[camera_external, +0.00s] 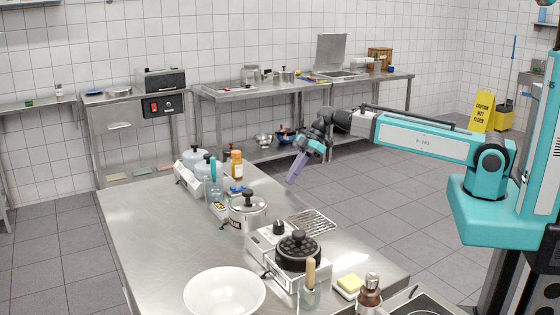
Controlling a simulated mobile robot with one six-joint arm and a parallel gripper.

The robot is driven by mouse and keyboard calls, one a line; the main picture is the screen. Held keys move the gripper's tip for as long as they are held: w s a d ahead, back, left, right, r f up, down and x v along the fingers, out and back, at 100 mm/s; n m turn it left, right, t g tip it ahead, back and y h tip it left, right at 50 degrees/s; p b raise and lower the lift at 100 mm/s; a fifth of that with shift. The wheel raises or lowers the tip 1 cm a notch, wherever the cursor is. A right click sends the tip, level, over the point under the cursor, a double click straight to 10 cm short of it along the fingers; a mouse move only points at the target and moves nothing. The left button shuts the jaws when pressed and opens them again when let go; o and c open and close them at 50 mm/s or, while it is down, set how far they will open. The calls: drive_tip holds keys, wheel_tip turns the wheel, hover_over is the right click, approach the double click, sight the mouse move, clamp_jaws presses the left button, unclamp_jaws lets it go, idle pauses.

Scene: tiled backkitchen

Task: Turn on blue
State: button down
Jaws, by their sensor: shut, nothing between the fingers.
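My gripper (296,169) has purple fingers, shut and empty, pointing down and left in the air beyond the counter's right edge. I cannot clearly make out a blue switch or light. A small blue item (236,188) lies on the steel counter by an orange bottle, left of my gripper and apart from it. A black waffle iron (298,251) sits on a steel base, with a black knob (278,227) behind it. A steel pot (248,211) with a glass lid stands further left. A control box (163,106) with a red switch is at the back left.
The steel counter (150,225) also holds a white bowl (224,292), a wire rack (312,221), a yellow sponge (350,284), a brown bottle (369,296) and white-based appliances (197,165). Its left part is clear. A yellow wet-floor sign (483,110) stands at the back right.

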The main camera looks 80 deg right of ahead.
drive_tip(key=w+a+r+t+y+b, duration=0.1)
drive_tip(key=w+a+r+t+b, duration=0.1)
drive_tip(key=w+r, duration=0.8)
drive_tip(key=shift+a+r+n+y+b, duration=0.4)
drive_tip(key=shift+a+r+b, duration=0.4)
drive_tip(key=shift+a+r, duration=0.05)
drive_tip(key=shift+w, duration=0.1)
drive_tip(key=p, duration=0.3)
hover_over(231, 188)
drive_tip(key=s+d, duration=0.3)
wheel_tip(231, 188, down, 7)
drive_tip(key=shift+w+a+f, duration=0.1)
drive_tip(key=shift+a, duration=0.05)
drive_tip(key=shift+w+a+f+p, duration=0.15)
drive_tip(key=shift+f+p, duration=0.4)
drive_tip(key=shift+f, duration=0.85)
drive_tip(key=shift+w, duration=0.1)
drive_tip(key=shift+a+f+h, duration=0.1)
drive_tip(key=shift+f+h, duration=0.15)
drive_tip(key=shift+h, duration=0.05)
drive_tip(key=shift+w+a, duration=0.1)
drive_tip(key=shift+w, duration=0.05)
